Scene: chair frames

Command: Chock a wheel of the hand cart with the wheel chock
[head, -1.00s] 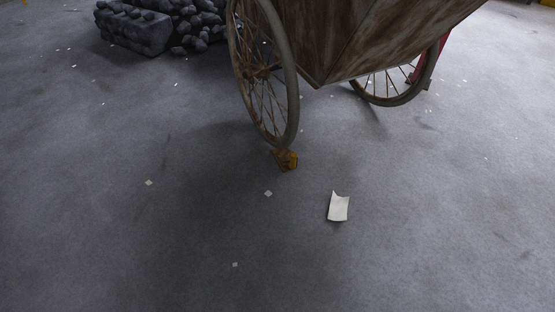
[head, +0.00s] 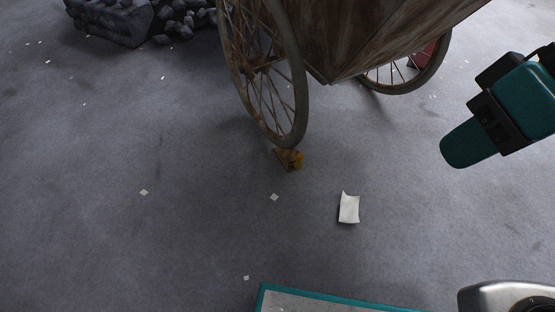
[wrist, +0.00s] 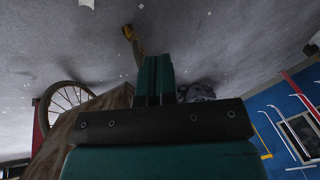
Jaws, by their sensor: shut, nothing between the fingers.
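The hand cart (head: 365,35) has a worn wooden body and spoked wheels. In the wrist view the chock (wrist: 128,32) shows beyond my gripper (wrist: 155,62), beside part of the wheel (wrist: 138,46). My teal fingers are shut together and empty, well apart from the chock.
A dark heap of coal-like lumps (head: 185,18) lies behind the cart at the left. A white paper sheet (head: 349,208) and small scraps lie on the grey floor. The floor in front of the wheel is otherwise clear. A blue wall panel (wrist: 285,125) shows in the wrist view.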

